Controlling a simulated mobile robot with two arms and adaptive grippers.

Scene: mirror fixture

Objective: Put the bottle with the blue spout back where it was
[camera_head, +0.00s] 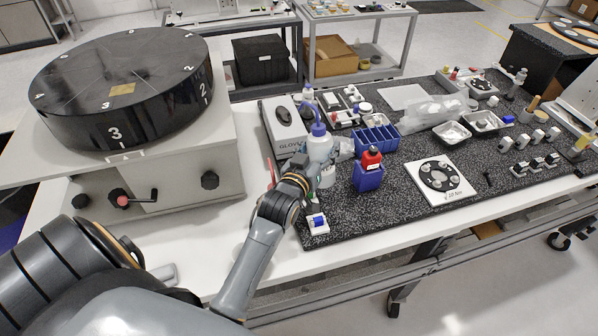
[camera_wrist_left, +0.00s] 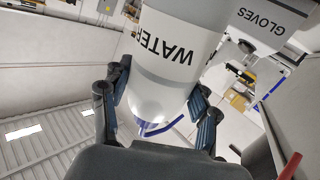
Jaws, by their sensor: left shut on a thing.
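The bottle with the blue spout (camera_head: 319,147) is a white squeeze bottle at the left part of the black speckled mat, in front of the glove box. It stands about upright in the head view. My left gripper (camera_head: 308,172) is shut on it from the near left side. In the left wrist view the bottle (camera_wrist_left: 176,60) shows the label "WATER", with dark finger pads of my left gripper (camera_wrist_left: 158,108) on both sides of it. I cannot tell whether its base touches the mat. My right gripper is not in view.
A blue bin (camera_head: 368,178) with a red-capped bottle (camera_head: 371,157) stands close right of the bottle. The glove box (camera_head: 284,124) is behind it, and a blue divided rack (camera_head: 377,139) is behind right. A small white block with a blue top (camera_head: 318,222) lies at the mat's front-left corner.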

